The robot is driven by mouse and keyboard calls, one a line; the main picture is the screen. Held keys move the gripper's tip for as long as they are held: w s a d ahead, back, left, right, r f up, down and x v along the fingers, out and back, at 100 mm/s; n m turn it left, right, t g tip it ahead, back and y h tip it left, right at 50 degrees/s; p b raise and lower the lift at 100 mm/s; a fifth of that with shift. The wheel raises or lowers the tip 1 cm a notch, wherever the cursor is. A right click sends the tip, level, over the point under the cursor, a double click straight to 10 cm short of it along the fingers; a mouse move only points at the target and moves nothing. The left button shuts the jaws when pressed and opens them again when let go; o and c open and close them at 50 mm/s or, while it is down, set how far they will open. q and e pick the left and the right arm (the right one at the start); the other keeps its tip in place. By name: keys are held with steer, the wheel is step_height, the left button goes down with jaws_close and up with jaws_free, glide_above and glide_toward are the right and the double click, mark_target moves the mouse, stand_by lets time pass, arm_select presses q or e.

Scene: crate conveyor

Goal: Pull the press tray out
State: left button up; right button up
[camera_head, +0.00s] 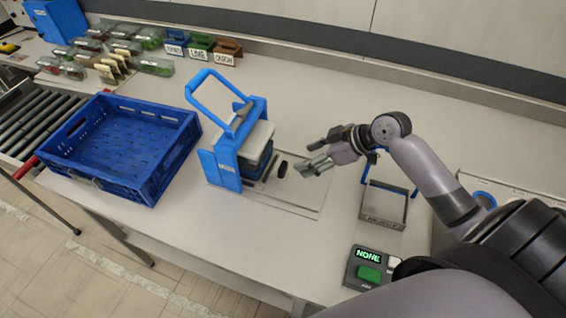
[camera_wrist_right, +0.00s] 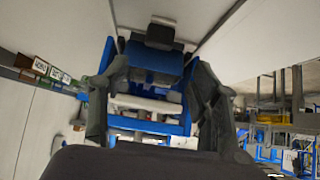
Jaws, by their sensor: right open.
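The blue press (camera_head: 228,160) stands upright on the table, with its looped lever (camera_head: 207,78) raised at the back left. The press tray (camera_head: 262,160), dark and blue, sits in the press on its right side. Its black handle (camera_head: 283,169) points right. My right gripper (camera_head: 309,158) is open and empty, just right of the handle and apart from it. My left gripper is not in view.
A blue crate (camera_head: 185,165) stands left of the press. A metal bin (camera_head: 383,222) with a blue handle stands right. A box with a green button (camera_head: 368,273) reading NONE sits at the front. Labelled holders (camera_head: 201,44) and several packs are at the back. The table behind the press is clear.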

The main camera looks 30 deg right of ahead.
mark_target(285, 166)
steer(key=p+x, duration=0.1)
steer(key=x, duration=0.5)
steer(key=shift+w+r, duration=0.1)
steer(key=shift+w, duration=0.1)
steer(key=x, duration=0.3)
steer(key=shift+w+a+f+p, duration=0.1)
steer(key=shift+w+f+p, duration=0.05)
steer(key=shift+f+p, duration=0.2)
steer(key=shift+w+a+f, duration=0.25)
steer(key=shift+f, duration=0.2)
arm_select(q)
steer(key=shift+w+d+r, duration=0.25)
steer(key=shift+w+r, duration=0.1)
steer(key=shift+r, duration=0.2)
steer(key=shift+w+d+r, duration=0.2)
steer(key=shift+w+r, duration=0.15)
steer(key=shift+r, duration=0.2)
arm_select(e)
steer(key=shift+c, duration=0.4)
steer(key=shift+c, duration=0.8)
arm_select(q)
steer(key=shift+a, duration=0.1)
arm_select(e)
jaws_close()
